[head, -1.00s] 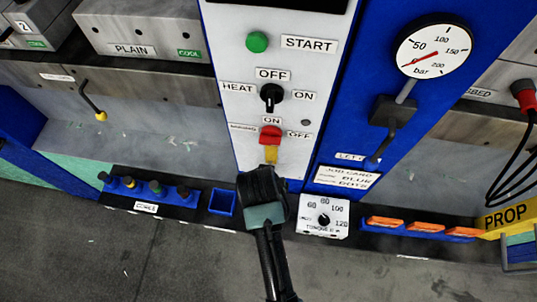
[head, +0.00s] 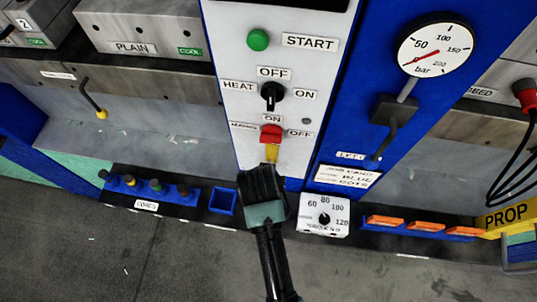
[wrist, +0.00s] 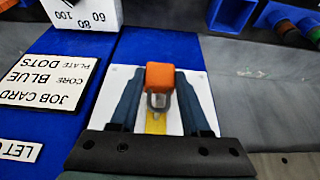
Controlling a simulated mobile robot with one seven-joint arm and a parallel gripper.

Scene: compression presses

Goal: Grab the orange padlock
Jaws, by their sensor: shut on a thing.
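The orange padlock (wrist: 160,77) shows in the wrist view, its body between the two fingertips of my gripper (wrist: 160,85). Its grey shackle points toward a yellow strip (wrist: 156,122) on the white panel; whether it is hooked through the strip I cannot tell. My gripper is shut on the padlock. In the head view my gripper (head: 263,182) is at the lower end of the white panel, just below a red switch (head: 271,133) with the yellow strip (head: 271,153) under it. There the padlock is hidden behind the gripper.
A blue empty bin (head: 223,201) is close to the left of my gripper, and a white dial box (head: 323,217) close to the right. A core rack (head: 150,190) stands farther left. Orange pieces (head: 425,226) lie in a tray at right. The grey floor (head: 110,260) is clear.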

